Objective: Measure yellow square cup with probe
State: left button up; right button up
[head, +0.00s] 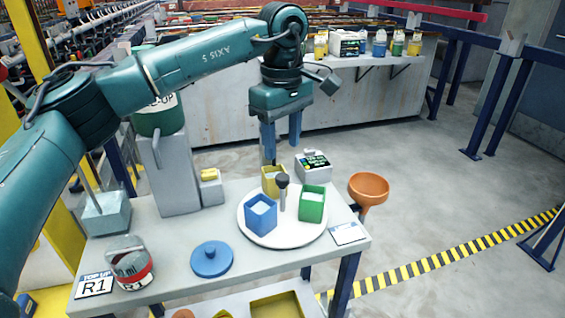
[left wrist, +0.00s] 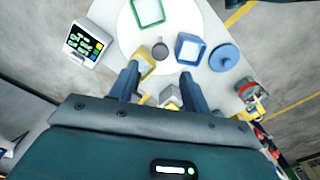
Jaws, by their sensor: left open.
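The yellow square cup (head: 268,187) stands upright on a round white tray (head: 258,233), at its far side. In the left wrist view the yellow cup (left wrist: 149,66) is partly hidden by a finger. My left gripper (head: 268,148) is open and empty, pointing down above and behind the yellow cup; its fingers also show in the left wrist view (left wrist: 160,80). A small grey block (head: 212,194) with a yellow piece on top stands left of the tray; I cannot tell whether that piece is the probe. A meter (head: 314,168) with a lit display stands behind the tray.
Blue (head: 261,216) and green (head: 312,205) square cups share the tray around a dark-knobbed post (head: 283,190). A blue lid (head: 211,259), a red-banded can (head: 132,268) and a tall grey stand (head: 172,175) are left. An orange funnel (head: 369,188) is at the right edge.

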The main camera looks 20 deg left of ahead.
pick_arm(q)
notch_tip(320, 180, up, 5)
jog(key=shift+r, duration=0.2)
